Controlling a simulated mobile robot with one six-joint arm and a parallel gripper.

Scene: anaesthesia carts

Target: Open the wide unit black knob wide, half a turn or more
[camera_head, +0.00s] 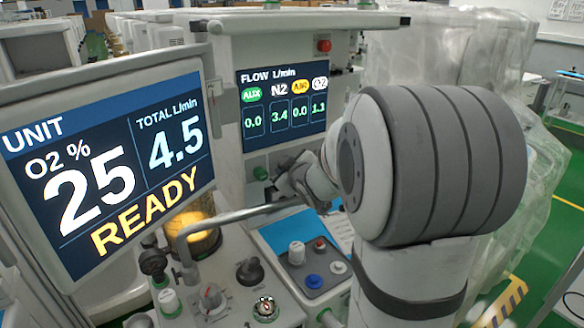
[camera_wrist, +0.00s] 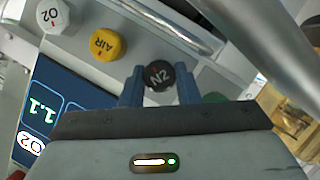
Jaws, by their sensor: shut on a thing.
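The black knob marked N2 (camera_wrist: 158,76) sits between the two blue fingers of my gripper (camera_wrist: 158,90) in the wrist view. The fingers are shut on its sides, and its label reads slightly tilted. In the head view my gripper (camera_head: 290,178) is at the front of the wide unit, below its flow screen (camera_head: 284,108), and hides the knob. The flow screen shows N2 at 3.4, AUX 0.0, AIR 0.0 and O2 1.1. The left screen (camera_head: 110,160) shows O2 25 %, total 4.5 L/min and READY.
A yellow AIR knob (camera_wrist: 106,44) and white O2 knob (camera_wrist: 53,15) lie beside the black knob; a green knob (camera_wrist: 214,98) is on its other side, partly hidden. A metal rail (camera_wrist: 165,24) runs close by. A bent metal tube (camera_head: 235,216) crosses below my gripper.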

